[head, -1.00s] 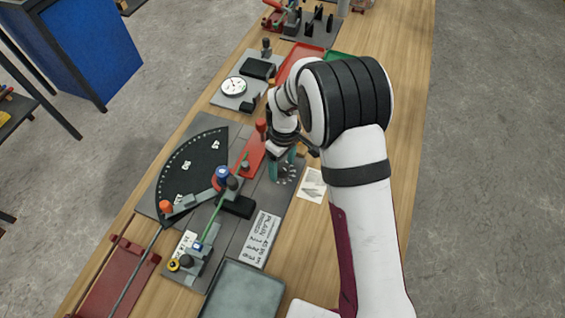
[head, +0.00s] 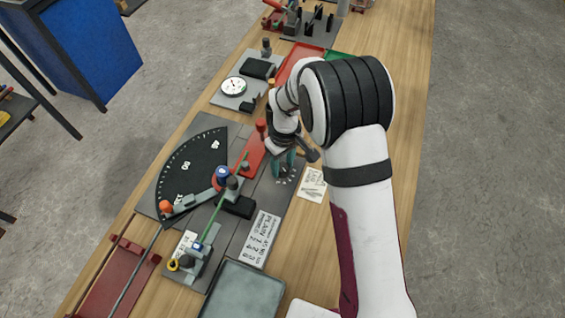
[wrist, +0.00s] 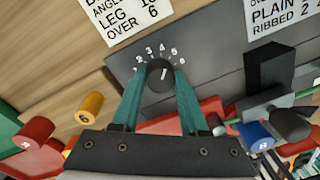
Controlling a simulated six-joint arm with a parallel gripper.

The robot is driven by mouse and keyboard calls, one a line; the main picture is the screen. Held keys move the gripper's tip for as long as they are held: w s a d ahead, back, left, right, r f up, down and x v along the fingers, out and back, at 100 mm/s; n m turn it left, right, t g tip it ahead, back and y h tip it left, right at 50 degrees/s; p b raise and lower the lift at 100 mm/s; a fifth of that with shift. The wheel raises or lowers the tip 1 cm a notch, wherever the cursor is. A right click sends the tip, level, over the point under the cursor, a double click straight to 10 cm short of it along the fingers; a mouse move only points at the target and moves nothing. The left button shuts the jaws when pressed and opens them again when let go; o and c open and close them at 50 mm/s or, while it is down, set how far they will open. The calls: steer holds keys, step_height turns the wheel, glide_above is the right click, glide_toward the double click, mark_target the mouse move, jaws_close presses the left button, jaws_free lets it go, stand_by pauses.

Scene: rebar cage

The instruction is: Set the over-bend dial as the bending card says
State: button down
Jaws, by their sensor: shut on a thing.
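The over-bend dial is a black knob (wrist: 160,72) with a white pointer mark, set in a dark plate ringed by white numerals up to 6. The mark points up and slightly right, seemingly between 4 and 5. My gripper (wrist: 162,80) has its teal fingers on both sides of the knob and is shut on it. In the head view my gripper (head: 285,170) hides most of the dial. The bending card (wrist: 125,20) lies on the wood beside the plate, partly cut off, and reads OVER 6. It also shows in the head view (head: 312,185).
A white PLAIN/RIBBED table card (head: 260,241) lies on the bender plate. The black angle sector (head: 190,165), a green bar (head: 213,218) and a red lever (head: 254,150) are left of my gripper. A grey tray (head: 243,290) is in front. Red and yellow pegs (wrist: 92,103) stand nearby.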

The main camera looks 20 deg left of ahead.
mark_target(286, 167)
steer(key=m, duration=0.4)
steer(key=shift+m, duration=2.7)
steer(key=shift+t, duration=0.3)
steer(key=shift+c, duration=2.1)
jaws_free()
step_height(286, 167, up, 16)
steer(key=shift+d, duration=0.4)
steer(key=shift+f, duration=0.1)
